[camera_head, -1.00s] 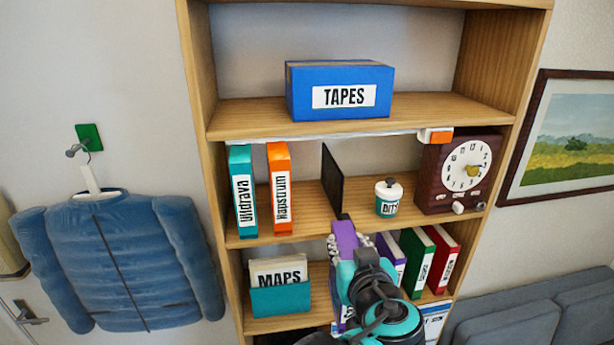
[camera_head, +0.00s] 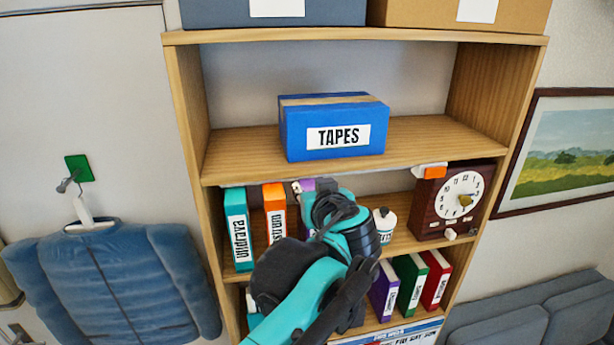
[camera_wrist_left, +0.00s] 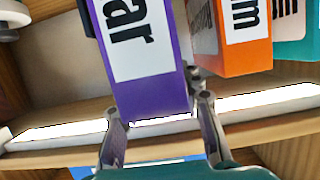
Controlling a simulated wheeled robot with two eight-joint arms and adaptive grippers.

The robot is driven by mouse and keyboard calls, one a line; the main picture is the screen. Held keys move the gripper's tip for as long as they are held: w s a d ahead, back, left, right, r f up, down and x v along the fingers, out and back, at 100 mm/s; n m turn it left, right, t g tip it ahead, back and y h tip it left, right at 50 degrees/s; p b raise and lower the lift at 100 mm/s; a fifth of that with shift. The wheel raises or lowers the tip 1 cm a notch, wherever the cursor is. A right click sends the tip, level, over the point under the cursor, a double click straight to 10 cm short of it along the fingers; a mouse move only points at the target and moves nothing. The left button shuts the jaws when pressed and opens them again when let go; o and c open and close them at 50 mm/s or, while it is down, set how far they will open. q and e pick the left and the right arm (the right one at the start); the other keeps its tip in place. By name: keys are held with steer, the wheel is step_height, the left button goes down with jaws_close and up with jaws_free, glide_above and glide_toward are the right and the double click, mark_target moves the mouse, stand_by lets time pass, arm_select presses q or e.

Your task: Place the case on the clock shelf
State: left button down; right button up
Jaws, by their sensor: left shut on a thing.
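My left gripper (camera_head: 318,190) is shut on a purple case and is at the height of the clock shelf (camera_head: 405,240), the middle shelf. In the head view, only a small part of the purple case (camera_head: 307,185) shows, beside the orange case (camera_head: 275,210); my arm hides the rest. In the left wrist view, the gripper (camera_wrist_left: 158,112) grips one end of the purple case (camera_wrist_left: 145,70), with the orange case (camera_wrist_left: 235,45) close beside it. The brown clock (camera_head: 460,205) stands at the shelf's right end. My right gripper is not in view.
A teal case (camera_head: 238,228) stands at the shelf's left end. A white jar (camera_head: 385,220) is right of my arm. A dark divider (camera_wrist_left: 91,20) shows near the purple case. The blue TAPES box (camera_head: 335,130) sits above. Several cases (camera_head: 410,285) stand below.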

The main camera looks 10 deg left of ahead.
mark_target(307, 181)
arm_select(q)
steer(key=w, duration=0.1)
steer(key=w+a+p, duration=0.1)
steer(key=w+a, duration=0.1)
steer(key=w, duration=0.1)
steer(key=shift+r, duration=0.15)
steer(key=shift+w+d+f+p, duration=0.1)
steer(key=shift+w+f+p, duration=0.05)
steer(key=shift+f+p, duration=0.25)
steer(key=shift+s, duration=0.2)
steer(key=c, duration=1)
jaws_free()
steer(key=shift+f, duration=0.1)
steer(key=shift+w, duration=0.1)
